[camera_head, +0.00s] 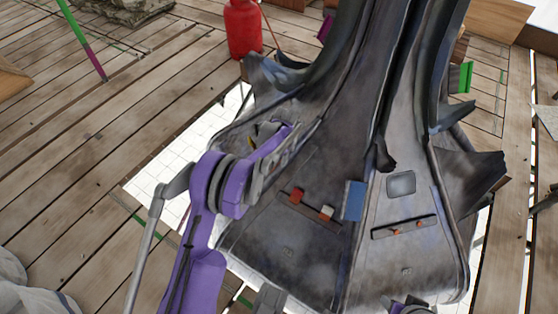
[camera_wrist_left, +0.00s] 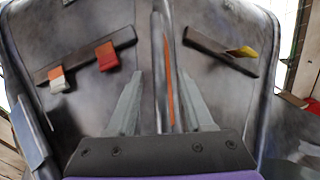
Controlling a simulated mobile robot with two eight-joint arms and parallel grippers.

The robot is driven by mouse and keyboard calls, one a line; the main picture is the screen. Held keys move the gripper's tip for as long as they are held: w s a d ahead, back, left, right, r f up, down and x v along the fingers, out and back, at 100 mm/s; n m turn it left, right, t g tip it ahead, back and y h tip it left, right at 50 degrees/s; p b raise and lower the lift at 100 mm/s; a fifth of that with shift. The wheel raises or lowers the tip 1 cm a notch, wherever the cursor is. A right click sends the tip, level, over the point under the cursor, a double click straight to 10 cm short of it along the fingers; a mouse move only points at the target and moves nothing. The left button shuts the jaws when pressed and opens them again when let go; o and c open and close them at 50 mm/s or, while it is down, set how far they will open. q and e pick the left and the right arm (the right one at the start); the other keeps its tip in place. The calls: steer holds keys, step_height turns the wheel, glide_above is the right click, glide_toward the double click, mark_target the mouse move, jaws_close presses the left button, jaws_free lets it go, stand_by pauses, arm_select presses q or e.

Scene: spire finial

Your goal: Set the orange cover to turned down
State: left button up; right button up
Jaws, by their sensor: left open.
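An orange-red cover (camera_head: 297,196) sits on a dark strip on the grey spire's sloping face, left of a whitish cover (camera_head: 326,212) with a reddish side. In the left wrist view the orange-red cover (camera_wrist_left: 107,57) stands out from its strip, left of my fingers, with the whitish cover (camera_wrist_left: 58,80) further left. My left gripper (camera_head: 283,143) is open, above and left of the covers in the head view. Its fingers (camera_wrist_left: 162,80) straddle a ridge with an orange stripe in the picture; contact cannot be told.
A blue plate (camera_head: 354,200) stands out right of the covers. Another strip (camera_head: 404,228) with small orange parts lies further right. A yellow piece (camera_wrist_left: 242,52) sits on a strip right of my fingers. A red cylinder (camera_head: 243,28) stands behind on the plank floor.

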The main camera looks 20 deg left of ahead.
arm_select(q)
steer(key=shift+a+f, duration=0.1)
steer(key=shift+f, duration=0.65)
jaws_close()
stand_by(0.9)
